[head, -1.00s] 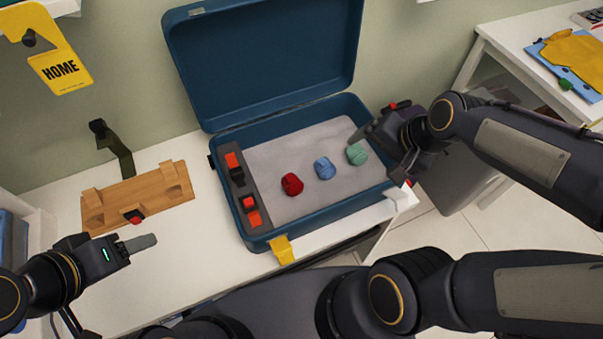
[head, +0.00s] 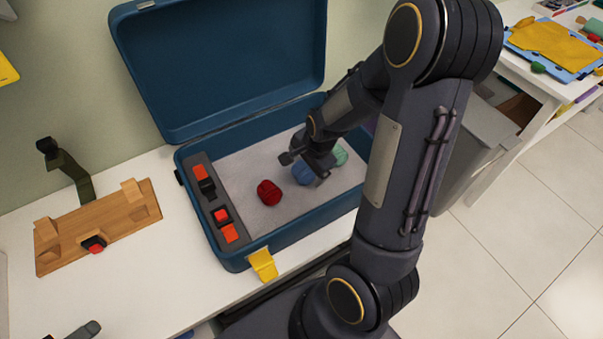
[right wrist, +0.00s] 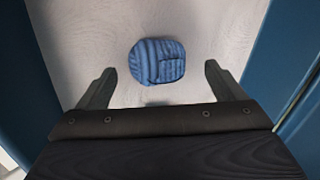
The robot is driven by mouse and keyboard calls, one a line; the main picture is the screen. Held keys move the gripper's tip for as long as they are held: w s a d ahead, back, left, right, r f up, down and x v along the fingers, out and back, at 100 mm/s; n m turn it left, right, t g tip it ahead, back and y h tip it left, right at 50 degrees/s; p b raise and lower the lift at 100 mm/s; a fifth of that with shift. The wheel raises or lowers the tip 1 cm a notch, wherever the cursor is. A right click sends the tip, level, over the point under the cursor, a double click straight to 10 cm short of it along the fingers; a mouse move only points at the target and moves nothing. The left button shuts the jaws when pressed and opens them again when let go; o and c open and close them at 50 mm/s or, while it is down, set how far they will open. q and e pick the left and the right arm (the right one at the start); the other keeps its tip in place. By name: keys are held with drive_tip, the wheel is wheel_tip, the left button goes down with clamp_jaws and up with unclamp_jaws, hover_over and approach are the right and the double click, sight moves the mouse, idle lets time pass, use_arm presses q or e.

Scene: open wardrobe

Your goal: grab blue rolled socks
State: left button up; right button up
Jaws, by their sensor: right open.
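The blue rolled socks (head: 302,175) lie on the grey lining of the open blue suitcase (head: 237,262), between the red rolled socks (head: 269,193) and the green rolled socks (head: 340,154). My right gripper (head: 307,168) is over the blue socks and partly hides them. In the right wrist view, the ribbed blue socks (right wrist: 157,62) sit ahead of the open right gripper (right wrist: 159,72), roughly centred between its fingers, with nothing held. Only a tip of my left gripper (head: 85,330) shows at the bottom left edge of the head view.
The suitcase lid (head: 225,65) stands up behind. Black and red items (head: 215,203) fill a strip at the suitcase's left. A wooden board (head: 100,225) lies on the white table (head: 150,290). A yellow tag (head: 263,264) hangs at the suitcase's front.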

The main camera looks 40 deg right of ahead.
drive_tip(key=x, duration=0.3)
drive_tip(key=shift+s, duration=0.1)
drive_tip(key=shift+r, duration=0.1)
drive_tip(key=c, duration=1.1)
drive_tip(key=shift+o, duration=0.2)
drive_tip(key=shift+r, duration=0.1)
